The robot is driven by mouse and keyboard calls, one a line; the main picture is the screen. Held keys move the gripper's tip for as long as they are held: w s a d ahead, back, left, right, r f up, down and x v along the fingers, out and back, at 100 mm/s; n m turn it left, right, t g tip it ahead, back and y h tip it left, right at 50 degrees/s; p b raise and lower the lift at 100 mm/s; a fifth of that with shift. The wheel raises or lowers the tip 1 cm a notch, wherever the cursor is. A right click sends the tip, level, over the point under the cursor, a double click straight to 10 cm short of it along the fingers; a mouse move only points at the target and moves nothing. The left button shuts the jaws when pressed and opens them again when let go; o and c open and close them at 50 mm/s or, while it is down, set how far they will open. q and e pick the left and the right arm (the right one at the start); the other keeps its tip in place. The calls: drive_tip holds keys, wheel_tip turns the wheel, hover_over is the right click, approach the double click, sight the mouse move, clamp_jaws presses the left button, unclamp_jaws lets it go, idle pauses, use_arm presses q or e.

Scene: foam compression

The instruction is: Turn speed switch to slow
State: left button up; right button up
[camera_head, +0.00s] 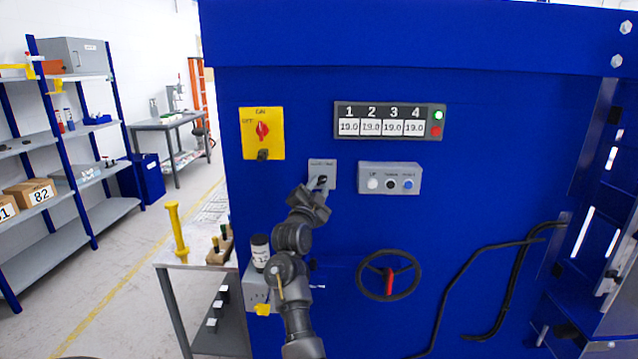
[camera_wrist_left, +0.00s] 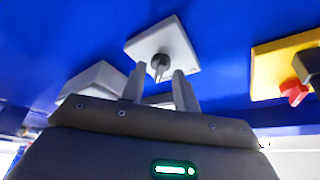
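The speed switch is a small dark knob on a light grey square plate (camera_head: 322,166) on the blue machine's front panel. It also shows in the left wrist view, where the knob (camera_wrist_left: 159,66) stands out from its plate (camera_wrist_left: 170,40). My left gripper (camera_head: 321,186) is right at the switch, its fingers pointing at the panel. In the left wrist view the left gripper (camera_wrist_left: 159,82) has its two fingers apart, with the knob in line with the gap between them. I cannot tell whether either finger touches the knob. The plate's lettering is too small to read. My right gripper is not in view.
A grey button box (camera_head: 390,178) sits just right of the switch. A yellow plate with a red rotary switch (camera_head: 262,131) is to the upper left. A display (camera_head: 390,121) is above, and a black handwheel (camera_head: 388,275) below. A side table (camera_head: 172,262) stands lower left.

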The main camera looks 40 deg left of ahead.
use_arm(q)
drive_tip(key=shift+w+a, duration=0.1)
drive_tip(key=shift+w, duration=0.2)
drive_tip(key=shift+s+r, duration=0.1)
drive_tip(key=shift+r, duration=0.05)
clamp_jaws()
